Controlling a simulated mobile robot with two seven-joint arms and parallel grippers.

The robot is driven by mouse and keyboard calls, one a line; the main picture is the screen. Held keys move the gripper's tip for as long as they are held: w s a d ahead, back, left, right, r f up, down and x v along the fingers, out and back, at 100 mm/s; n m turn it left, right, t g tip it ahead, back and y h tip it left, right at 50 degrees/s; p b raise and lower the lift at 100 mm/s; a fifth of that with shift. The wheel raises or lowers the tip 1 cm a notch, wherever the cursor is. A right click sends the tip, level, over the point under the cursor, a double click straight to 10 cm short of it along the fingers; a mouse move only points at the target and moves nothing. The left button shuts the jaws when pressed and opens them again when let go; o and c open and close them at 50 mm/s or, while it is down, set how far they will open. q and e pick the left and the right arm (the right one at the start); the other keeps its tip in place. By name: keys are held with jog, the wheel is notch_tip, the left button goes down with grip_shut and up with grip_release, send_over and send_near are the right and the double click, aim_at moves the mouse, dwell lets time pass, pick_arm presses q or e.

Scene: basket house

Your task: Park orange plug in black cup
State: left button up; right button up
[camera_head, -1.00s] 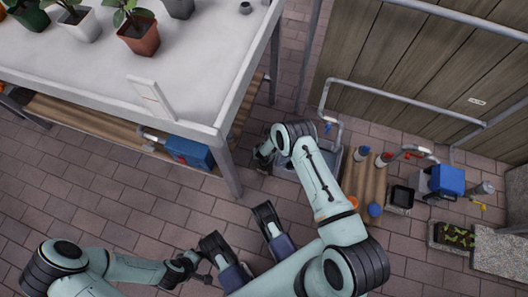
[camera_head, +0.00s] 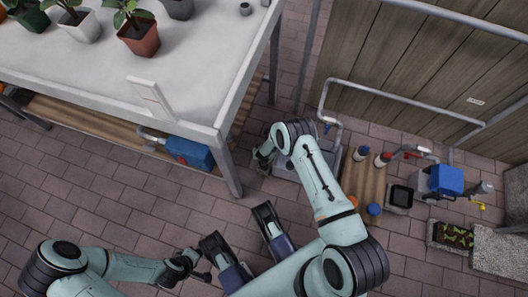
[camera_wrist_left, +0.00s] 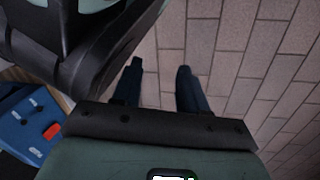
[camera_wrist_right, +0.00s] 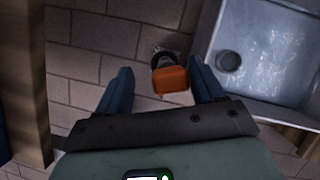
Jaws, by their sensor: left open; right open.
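In the right wrist view an orange plug (camera_wrist_right: 171,80) shows between the fingers of my right gripper (camera_wrist_right: 163,86), which are open and apart from its sides. A dark, ringed part shows just above the plug; I cannot tell whether it belongs to it. In the head view my right gripper (camera_head: 263,157) is beside the metal basin. My left gripper (camera_wrist_left: 162,72) is open and empty over the brick floor; its fingers are hard to make out in the head view. A small dark cup (camera_head: 245,9), possibly the black cup, stands on the white table.
The metal basin (camera_wrist_right: 262,50) with a drain is right of the plug. The white table (camera_head: 205,75) holds potted plants; a blue box (camera_head: 189,152) sits under its edge. Bottles and a black square container (camera_head: 401,195) are at the right. Open brick floor lies at the left.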

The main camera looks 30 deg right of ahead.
pick_arm(q)
notch_tip(320, 180, up, 7)
jog(key=w+d+t+p, duration=0.1)
jog(key=w+d+p, duration=0.1)
jog(key=w+p, duration=0.1)
jog(key=shift+p, duration=0.55)
pick_arm(e)
jog(key=v, duration=1.1)
pick_arm(q)
jog(key=shift+d, duration=0.1)
pick_arm(e)
jog(key=shift+r, duration=0.1)
